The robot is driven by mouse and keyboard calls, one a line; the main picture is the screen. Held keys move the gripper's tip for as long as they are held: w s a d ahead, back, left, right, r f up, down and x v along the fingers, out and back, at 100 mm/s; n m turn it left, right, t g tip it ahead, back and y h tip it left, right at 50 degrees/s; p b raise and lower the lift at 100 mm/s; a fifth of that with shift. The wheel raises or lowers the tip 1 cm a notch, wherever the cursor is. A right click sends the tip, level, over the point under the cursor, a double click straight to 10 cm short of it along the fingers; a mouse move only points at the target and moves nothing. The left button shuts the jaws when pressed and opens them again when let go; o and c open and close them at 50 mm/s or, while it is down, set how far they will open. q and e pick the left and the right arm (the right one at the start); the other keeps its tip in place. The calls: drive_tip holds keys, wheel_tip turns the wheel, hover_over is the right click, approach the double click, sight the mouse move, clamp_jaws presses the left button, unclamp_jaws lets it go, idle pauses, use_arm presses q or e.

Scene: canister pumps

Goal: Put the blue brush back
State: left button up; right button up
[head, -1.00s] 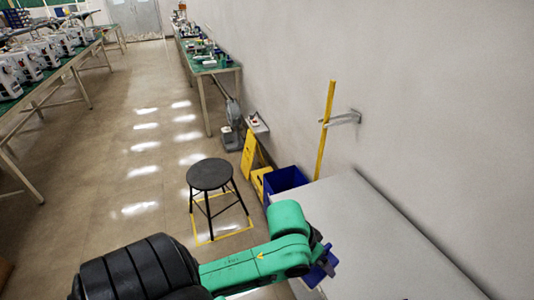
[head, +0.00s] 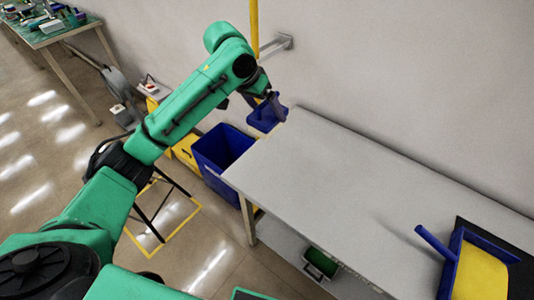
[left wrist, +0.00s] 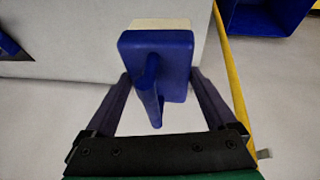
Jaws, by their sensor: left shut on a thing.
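The blue brush (head: 264,118) is a blue block with a bar-like handle and a pale bristle side. It is held in my left gripper (head: 275,100), off the far left end of the grey table, with the blue bin below it in the picture. In the left wrist view the brush (left wrist: 180,58) sits between the two dark fingers of my left gripper (left wrist: 158,88), its pale side facing away from the camera. The fingers are shut on it. My right gripper is not in view.
The grey table (head: 330,180) is mostly bare. A blue dustpan-like tray with a yellow inside (head: 482,272) lies on a black mat at its right. A blue bin (head: 222,150) stands left of the table. A yellow pole (head: 254,25) hangs by the wall bracket (head: 280,43).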

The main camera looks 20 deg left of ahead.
sight(248, 125)
use_arm(q)
wheel_tip(248, 125, down, 15)
drive_tip(key=shift+r, duration=0.1)
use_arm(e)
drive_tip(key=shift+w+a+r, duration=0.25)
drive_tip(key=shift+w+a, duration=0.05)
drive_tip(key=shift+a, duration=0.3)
use_arm(q)
drive_tip(key=o, duration=0.9)
drive_tip(key=shift+c, duration=0.2)
drive_tip(key=shift+a+r, duration=0.1)
drive_tip(key=shift+r, duration=0.05)
drive_tip(key=v, duration=1.1)
drive_tip(key=shift+r, duration=0.35)
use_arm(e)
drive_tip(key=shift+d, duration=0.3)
use_arm(q)
drive_tip(key=shift+a, duration=0.1)
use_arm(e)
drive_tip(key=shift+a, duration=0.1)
